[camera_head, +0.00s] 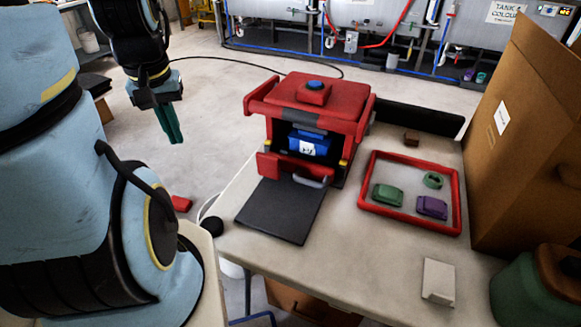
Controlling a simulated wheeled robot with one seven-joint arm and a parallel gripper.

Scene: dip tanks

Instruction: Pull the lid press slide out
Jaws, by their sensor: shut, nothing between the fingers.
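The lid press (309,102) is a red machine with a blue button on top. It stands on the pale table near its back left. Its front opening shows a blue part with a white label (307,147) inside. A red front piece (283,166) with a grey handle (311,181) sits low at the opening; I cannot tell how far the slide is out. A dark flat mat (281,208) lies in front. My gripper (174,140) hangs over the floor left of the press, well apart from it. Its green fingers are shut and empty, pointing down.
A red-rimmed tray (410,223) to the right holds green and purple parts. A tall cardboard box (520,140) and a green container (537,297) stand at the right.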

